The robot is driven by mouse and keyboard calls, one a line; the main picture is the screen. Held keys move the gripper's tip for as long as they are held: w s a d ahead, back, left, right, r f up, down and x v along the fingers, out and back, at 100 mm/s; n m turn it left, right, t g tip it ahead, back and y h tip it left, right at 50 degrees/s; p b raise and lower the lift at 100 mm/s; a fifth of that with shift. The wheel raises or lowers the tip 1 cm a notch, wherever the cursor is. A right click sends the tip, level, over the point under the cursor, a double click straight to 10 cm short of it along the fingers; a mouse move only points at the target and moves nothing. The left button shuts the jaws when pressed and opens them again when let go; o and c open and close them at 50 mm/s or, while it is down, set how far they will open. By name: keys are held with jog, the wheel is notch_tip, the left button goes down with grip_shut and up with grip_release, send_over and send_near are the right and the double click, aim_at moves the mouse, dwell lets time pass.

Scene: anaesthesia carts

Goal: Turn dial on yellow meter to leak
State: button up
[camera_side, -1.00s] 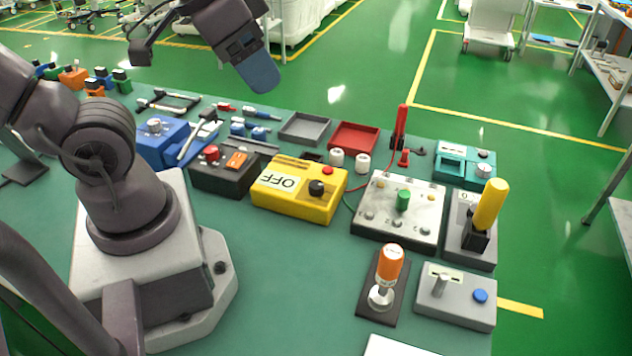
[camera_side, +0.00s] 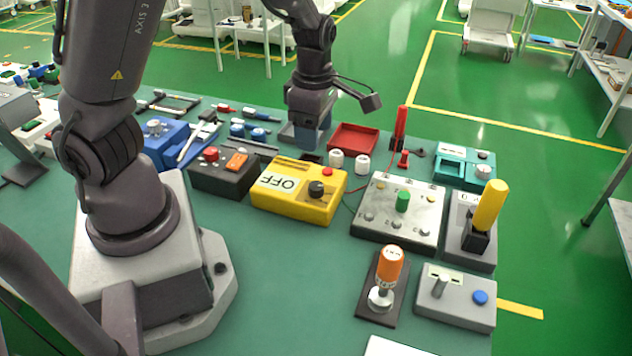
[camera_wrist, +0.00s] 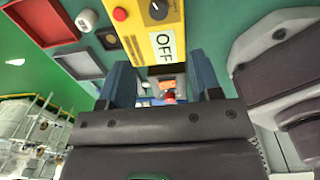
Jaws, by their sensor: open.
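The yellow meter (camera_side: 292,207) sits mid-bench, with a black dial (camera_side: 316,188), a red button (camera_side: 328,171) and a white label reading OFF. In the wrist view the yellow meter (camera_wrist: 146,38) is at the top, with its dial (camera_wrist: 158,9) near the upper edge, partly cut off. No leak marking is readable. My gripper (camera_side: 306,136) points down behind the meter, over the grey tray, apart from the dial. In the wrist view my gripper (camera_wrist: 163,80) has its two blue fingers spread with nothing held between them.
A grey tray (camera_side: 288,136) is partly hidden by my gripper; a red tray (camera_side: 354,138) is to its right. Two white cylinders (camera_side: 349,162) stand behind the meter. A black box (camera_side: 222,180) is left of it and a white panel (camera_side: 398,218) right. Bench in front is clear.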

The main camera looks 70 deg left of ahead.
aim_at(316, 185)
jog(key=f, duration=0.4)
jog(key=f+n, duration=0.1)
jog(key=f, duration=0.3)
jog(key=f+n, duration=0.1)
jog(key=f, duration=0.4)
jog(key=shift+w+a, duration=0.2)
jog(key=shift+w, duration=0.05)
jog(key=c, duration=0.9)
